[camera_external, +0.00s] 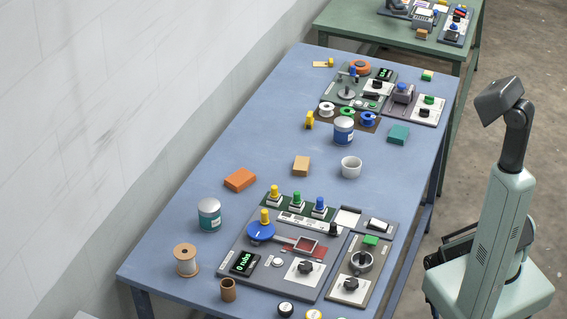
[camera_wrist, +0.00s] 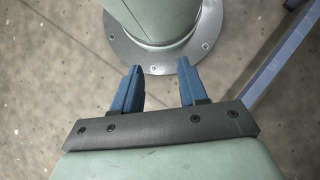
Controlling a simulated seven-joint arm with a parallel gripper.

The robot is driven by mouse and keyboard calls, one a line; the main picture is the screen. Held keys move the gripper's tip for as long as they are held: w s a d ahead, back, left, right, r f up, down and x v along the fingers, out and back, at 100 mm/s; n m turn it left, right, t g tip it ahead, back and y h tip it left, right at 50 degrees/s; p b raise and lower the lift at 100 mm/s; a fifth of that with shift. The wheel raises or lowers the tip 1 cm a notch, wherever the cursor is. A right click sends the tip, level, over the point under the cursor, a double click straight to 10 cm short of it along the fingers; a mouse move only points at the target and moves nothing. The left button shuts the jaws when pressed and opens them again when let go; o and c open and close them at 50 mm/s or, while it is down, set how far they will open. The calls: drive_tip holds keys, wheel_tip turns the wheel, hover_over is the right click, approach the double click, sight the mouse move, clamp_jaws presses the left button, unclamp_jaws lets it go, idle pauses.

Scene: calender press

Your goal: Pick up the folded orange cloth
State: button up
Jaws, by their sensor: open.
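The folded orange cloth (camera_external: 240,180) looks like a small flat orange block. It lies on the blue table near its left edge, apart from other things. My gripper (camera_wrist: 161,70) shows in the wrist view with two blue fingers, open and with nothing between them. Below it are the concrete floor and the round flange of my own base. My gripper is off to the right of the table, far from the cloth, and its fingers cannot be made out in the external view. The cloth is not in the wrist view.
A control panel (camera_external: 232,243) with knobs and a wooden spool (camera_external: 186,260) stand in front. A white cup (camera_external: 351,167) is to the right. The wall runs along the table's left side.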

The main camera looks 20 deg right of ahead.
drive_tip(key=shift+o, duration=0.4)
drive_tip(key=o, duration=1)
